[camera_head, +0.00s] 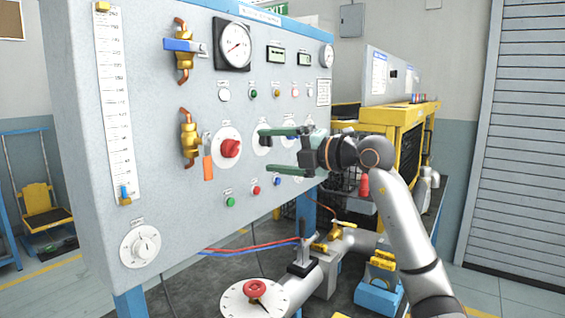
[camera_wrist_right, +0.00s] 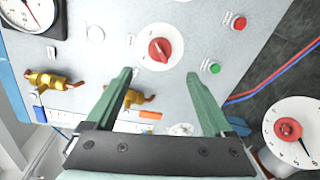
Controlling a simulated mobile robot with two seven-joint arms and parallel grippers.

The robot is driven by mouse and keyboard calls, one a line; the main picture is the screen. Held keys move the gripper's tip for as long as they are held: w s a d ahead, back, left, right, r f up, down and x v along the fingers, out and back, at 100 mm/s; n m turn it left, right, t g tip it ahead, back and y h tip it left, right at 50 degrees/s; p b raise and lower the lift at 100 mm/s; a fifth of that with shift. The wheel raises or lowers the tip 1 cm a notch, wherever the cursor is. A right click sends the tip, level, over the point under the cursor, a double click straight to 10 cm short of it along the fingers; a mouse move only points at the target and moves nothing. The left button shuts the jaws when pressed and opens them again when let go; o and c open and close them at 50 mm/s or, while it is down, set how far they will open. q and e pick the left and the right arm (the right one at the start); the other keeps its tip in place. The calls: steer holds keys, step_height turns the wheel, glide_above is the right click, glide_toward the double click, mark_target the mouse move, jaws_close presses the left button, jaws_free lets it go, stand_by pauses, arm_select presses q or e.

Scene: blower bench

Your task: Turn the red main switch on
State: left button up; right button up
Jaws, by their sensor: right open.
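The red main switch (camera_head: 230,148) is a red rotary knob on a round white plate on the grey panel (camera_head: 170,150). In the right wrist view the red knob (camera_wrist_right: 159,51) lies beyond and between the fingertips. My right gripper (camera_head: 268,151) is open, its green fingers pointing left toward the knob, to the right of it. In the wrist view the right gripper (camera_wrist_right: 165,85) holds nothing between its fingers, and they are apart from the knob. My left gripper is not in view.
Green (camera_head: 230,202) and red (camera_head: 256,190) buttons sit below. A red handwheel (camera_head: 255,288) stands on a dial below the panel. Gauges are above.

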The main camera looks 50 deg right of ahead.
steer(key=shift+s+d+r, duration=0.1)
steer(key=shift+s+r, duration=0.05)
steer(key=shift+s, duration=1.05)
